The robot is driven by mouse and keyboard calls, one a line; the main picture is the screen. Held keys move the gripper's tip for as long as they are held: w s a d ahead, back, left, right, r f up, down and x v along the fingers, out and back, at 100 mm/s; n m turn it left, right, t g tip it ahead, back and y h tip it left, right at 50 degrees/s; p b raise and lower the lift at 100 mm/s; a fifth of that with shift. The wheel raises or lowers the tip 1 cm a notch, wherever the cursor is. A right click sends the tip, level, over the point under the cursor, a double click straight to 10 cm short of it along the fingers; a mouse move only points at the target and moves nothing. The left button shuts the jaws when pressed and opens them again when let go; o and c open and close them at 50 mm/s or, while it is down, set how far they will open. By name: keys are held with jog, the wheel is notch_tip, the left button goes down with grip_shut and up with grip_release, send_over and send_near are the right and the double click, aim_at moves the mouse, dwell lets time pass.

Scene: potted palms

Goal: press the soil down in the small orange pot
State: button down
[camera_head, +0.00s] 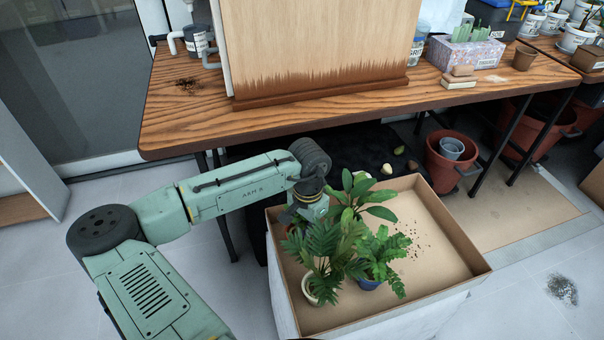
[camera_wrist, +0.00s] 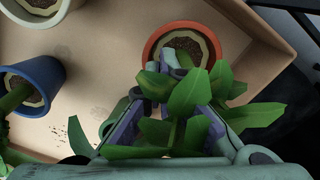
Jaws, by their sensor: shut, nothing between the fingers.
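The small orange pot (camera_wrist: 151,47) stands in the cardboard box, with dark soil (camera_wrist: 186,47) inside a pale inner ring in the wrist view. In the head view only a sliver of its rim (camera_head: 285,217) shows behind leaves. A broad-leaved plant (camera_head: 362,192) rises by this pot, and its leaves (camera_wrist: 190,95) cross in front of my fingers. My gripper (camera_wrist: 178,72) is shut and empty, its tips appearing at the near edge of the orange pot. Leaves hide part of the fingers, and I cannot tell whether the tips touch the soil.
A blue pot (camera_wrist: 40,75) and a cream pot (camera_wrist: 62,14) with leafy plants share the box (camera_head: 455,235). The box's right side is bare apart from scattered soil crumbs (camera_head: 421,245). A wooden table (camera_head: 300,115) stands behind, with a large terracotta pot (camera_head: 440,170) beneath.

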jog(key=shift+f, duration=0.4)
jog(key=shift+f+p, duration=0.15)
jog(key=shift+p, duration=0.15)
dwell(3.2)
notch_tip(320, 180, up, 9)
jog(key=p, duration=0.8)
dwell(0.6)
